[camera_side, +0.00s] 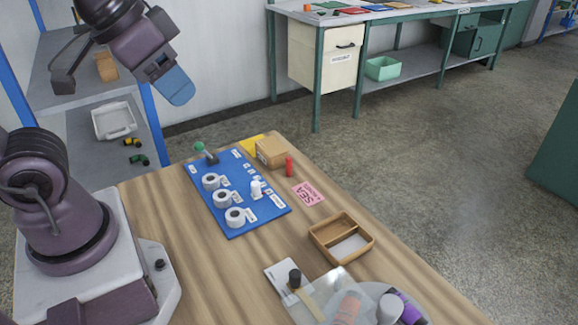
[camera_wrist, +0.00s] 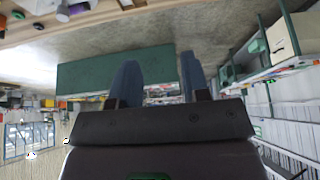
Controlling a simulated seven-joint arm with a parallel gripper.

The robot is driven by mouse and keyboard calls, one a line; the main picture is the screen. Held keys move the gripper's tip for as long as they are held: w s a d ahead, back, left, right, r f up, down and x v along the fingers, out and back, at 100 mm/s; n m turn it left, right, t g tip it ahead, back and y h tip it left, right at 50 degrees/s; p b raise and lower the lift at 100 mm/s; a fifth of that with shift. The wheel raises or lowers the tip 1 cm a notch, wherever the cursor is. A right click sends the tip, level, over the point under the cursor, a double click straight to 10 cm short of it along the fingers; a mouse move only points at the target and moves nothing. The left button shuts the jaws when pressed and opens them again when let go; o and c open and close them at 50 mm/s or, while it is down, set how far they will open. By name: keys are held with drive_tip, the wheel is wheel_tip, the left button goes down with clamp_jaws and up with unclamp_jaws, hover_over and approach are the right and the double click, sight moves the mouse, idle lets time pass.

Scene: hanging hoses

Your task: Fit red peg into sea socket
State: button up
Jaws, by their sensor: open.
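The red peg (camera_side: 289,166) stands upright on the wooden table, just right of a cardboard box. A blue board (camera_side: 264,214) carries three white round sockets in a row: a far one (camera_side: 211,181), a middle one (camera_side: 222,198) and a near one (camera_side: 235,217). Their small labels are too small to read, so I cannot tell which is sea. A pink card (camera_side: 308,194) reading "SEA" lies right of the board. My gripper (camera_side: 175,88) is high above the table at the upper left, away from the peg. In the wrist view its blue fingers (camera_wrist: 160,82) are apart and empty.
On the board are a green-tipped lever (camera_side: 206,153) and a white fitting (camera_side: 257,189). The cardboard box (camera_side: 271,152) stands behind the peg. The left table area is bare.

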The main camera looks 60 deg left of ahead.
drive_tip(key=shift+o, duration=0.5)
drive_tip(key=m+g+y, duration=0.5)
drive_tip(key=m+g, duration=0.1)
drive_tip(key=m, duration=1.2)
approach(289, 158)
drive_tip(key=shift+h, duration=0.3)
drive_tip(key=x, duration=1)
drive_tip(key=shift+a+f, duration=0.1)
drive_tip(key=shift+a, duration=0.15)
